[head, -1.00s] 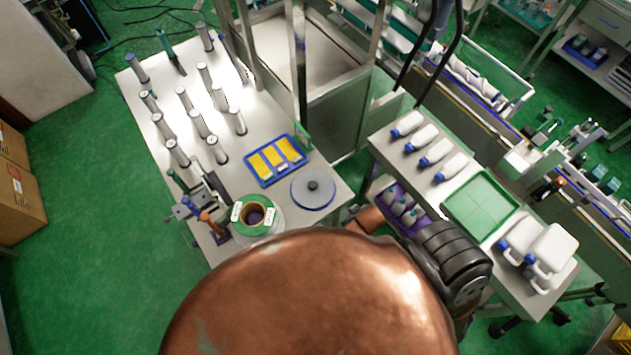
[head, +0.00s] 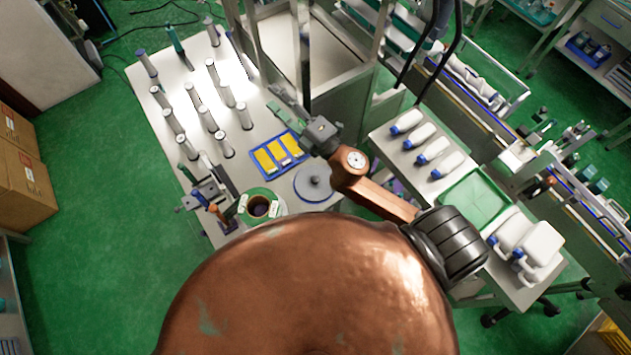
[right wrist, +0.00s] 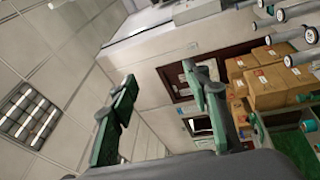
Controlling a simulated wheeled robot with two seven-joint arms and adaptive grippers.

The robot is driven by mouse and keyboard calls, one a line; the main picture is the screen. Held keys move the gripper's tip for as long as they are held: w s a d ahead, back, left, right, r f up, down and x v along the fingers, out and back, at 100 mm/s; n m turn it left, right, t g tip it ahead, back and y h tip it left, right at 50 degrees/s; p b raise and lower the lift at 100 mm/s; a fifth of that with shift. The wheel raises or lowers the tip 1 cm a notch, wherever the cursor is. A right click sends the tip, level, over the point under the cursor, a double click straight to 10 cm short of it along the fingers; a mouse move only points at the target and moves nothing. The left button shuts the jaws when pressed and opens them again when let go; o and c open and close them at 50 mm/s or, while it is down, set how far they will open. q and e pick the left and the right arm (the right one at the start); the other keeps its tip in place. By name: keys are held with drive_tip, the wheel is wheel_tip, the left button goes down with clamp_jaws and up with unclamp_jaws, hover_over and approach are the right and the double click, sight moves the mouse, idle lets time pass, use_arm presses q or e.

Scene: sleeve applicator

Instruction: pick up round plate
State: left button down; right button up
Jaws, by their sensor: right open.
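The round plate (head: 314,187) is a flat grey disc with a blue rim and a dark knob at its centre. It lies on the white table near the table's right corner. My right gripper (head: 282,101) is over the table, beyond the plate in the head view, above the area by the blue tray. In the right wrist view its two green fingers (right wrist: 163,100) are apart with nothing between them. That view faces the wall and ceiling, and the plate is not in it. My left gripper is not in view.
A blue tray with yellow pieces (head: 276,155) lies just left of the plate. A green-rimmed roll (head: 262,205) stands nearer. Several upright rollers (head: 208,118) fill the table's left part. A metal frame (head: 304,60) rises behind. A bench with white bottles (head: 440,150) stands right.

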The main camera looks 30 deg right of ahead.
drive_tip(key=s+a+f+n+g+y, duration=0.2)
drive_tip(key=a+n+g+y, duration=0.15)
drive_tip(key=a+n, duration=0.25)
drive_tip(key=s+a+f+n+g+y, duration=0.1)
drive_tip(key=s+a+n+g+y, duration=0.2)
drive_tip(key=a+n, duration=0.35)
drive_tip(key=n+g+h, duration=1.2)
drive_tip(key=n, duration=0.1)
hover_over(315, 179)
drive_tip(key=s+d, duration=0.2)
wheel_tip(315, 179, down, 30)
drive_tip(key=shift+t+y, duration=0.25)
drive_tip(key=f, duration=0.1)
drive_tip(key=w+a+f+p, duration=0.1)
drive_tip(key=f, duration=0.1)
drive_tip(key=w+f+p, duration=0.1)
drive_tip(key=f, duration=0.1)
drive_tip(key=shift+a+f, duration=0.2)
drive_tip(key=shift+a, duration=0.15)
drive_tip(key=shift+f, duration=0.5)
